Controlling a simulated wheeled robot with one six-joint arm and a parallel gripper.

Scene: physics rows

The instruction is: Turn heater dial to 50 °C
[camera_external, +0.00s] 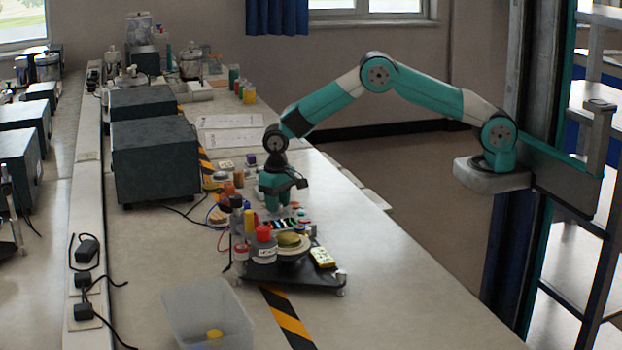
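My gripper (275,207) points down just behind a black stand (285,274) on the bench. Its teal fingers are small here, and I cannot tell whether they are open or shut. I cannot make out a heater dial or any temperature scale. I cannot tell whether the gripper touches anything.
An open translucent bin (190,308) stands at the front with a yellow item inside. Dark grey boxes (155,165) stand at the left. Small bottles and cables crowd the bench around the gripper. The bench to the right of the stand (410,305) is clear.

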